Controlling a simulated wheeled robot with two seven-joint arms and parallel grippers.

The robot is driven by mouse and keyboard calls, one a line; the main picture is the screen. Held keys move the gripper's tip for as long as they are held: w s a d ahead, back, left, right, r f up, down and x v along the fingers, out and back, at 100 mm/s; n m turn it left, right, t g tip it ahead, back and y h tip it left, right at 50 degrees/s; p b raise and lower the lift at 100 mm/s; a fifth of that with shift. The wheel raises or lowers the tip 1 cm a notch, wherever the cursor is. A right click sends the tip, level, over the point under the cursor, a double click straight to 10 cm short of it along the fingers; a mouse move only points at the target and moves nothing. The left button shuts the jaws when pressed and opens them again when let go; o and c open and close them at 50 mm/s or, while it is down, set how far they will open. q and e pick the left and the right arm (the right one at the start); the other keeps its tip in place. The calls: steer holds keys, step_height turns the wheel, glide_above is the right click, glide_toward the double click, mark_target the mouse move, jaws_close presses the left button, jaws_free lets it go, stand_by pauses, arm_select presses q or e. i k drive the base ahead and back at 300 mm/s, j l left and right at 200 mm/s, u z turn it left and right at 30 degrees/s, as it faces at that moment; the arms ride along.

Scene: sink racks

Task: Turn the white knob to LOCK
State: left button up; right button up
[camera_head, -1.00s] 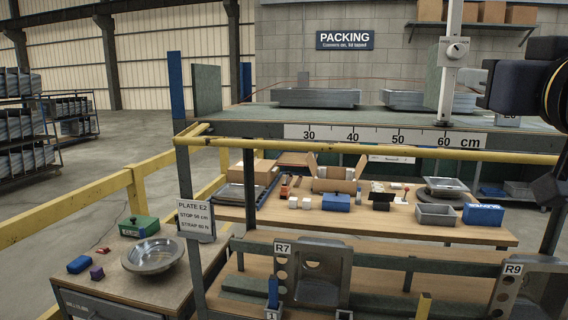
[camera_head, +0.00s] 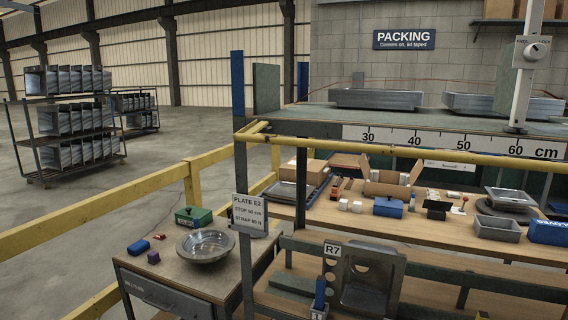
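The white knob (camera_head: 537,51) sits on a pale plate fixed to a white upright post (camera_head: 524,92) at the upper right. Small lettering shows above the knob, with what looks like FREE on its left and LOCK on its right. The knob's pointing direction is too small to tell. Neither of my grippers is in view.
A yellow rail (camera_head: 400,151) runs in front of the grey upper shelf (camera_head: 305,116). Metal trays (camera_head: 376,98) lie on that shelf. Below are a packing bench (camera_head: 400,222), a side table with a metal bowl (camera_head: 206,245), and an R7 rack (camera_head: 368,278).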

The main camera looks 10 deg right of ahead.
mark_target(536, 51)
steer(key=z, duration=1.6)
